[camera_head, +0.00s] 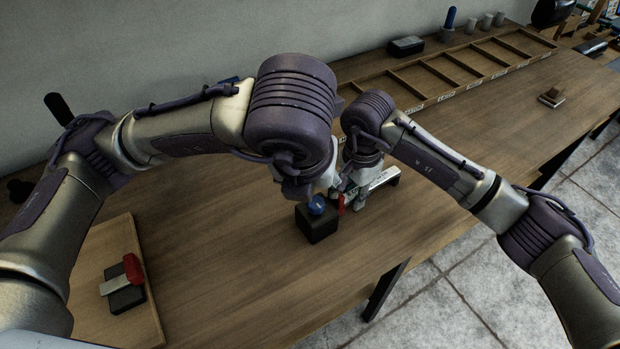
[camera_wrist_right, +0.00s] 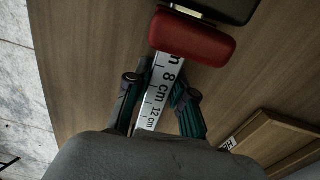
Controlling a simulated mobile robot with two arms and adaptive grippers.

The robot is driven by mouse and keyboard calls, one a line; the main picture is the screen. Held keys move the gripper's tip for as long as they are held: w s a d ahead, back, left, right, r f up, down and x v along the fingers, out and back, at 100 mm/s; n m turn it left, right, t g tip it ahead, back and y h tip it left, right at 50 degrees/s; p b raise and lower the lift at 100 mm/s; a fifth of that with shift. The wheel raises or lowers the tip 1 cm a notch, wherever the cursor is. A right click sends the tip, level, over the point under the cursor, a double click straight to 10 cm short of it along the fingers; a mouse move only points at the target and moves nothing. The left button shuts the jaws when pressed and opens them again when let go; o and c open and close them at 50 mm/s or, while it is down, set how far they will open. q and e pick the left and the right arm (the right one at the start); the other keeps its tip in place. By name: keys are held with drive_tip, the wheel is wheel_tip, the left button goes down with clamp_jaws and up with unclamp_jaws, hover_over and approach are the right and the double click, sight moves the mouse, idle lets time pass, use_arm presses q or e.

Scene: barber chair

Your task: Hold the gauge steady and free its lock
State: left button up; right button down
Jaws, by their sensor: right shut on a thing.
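The gauge is a dark block (camera_head: 318,228) with a blue knob (camera_head: 317,204) on top, a red part (camera_head: 341,204) and a pale rule (camera_head: 382,179) reaching right. In the right wrist view its red part (camera_wrist_right: 195,38) and cm-marked rule (camera_wrist_right: 155,98) show clearly. My right gripper (camera_wrist_right: 158,86) is shut on the rule, one finger on each side, just behind the red part. My left gripper (camera_head: 318,194) is right above the blue knob. Its fingers are mostly hidden by its own wrist, so its opening and any contact with the knob are unclear.
A board (camera_head: 90,262) at the left carries a dark block with a red part (camera_head: 132,268) and a metal plate. A long divided wooden tray (camera_head: 450,75) lies along the wall. A black box (camera_head: 405,46) and several cups stand behind it. The table's front edge is close.

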idle(0.4)
drive_tip(key=c, duration=0.9)
unclamp_jaws()
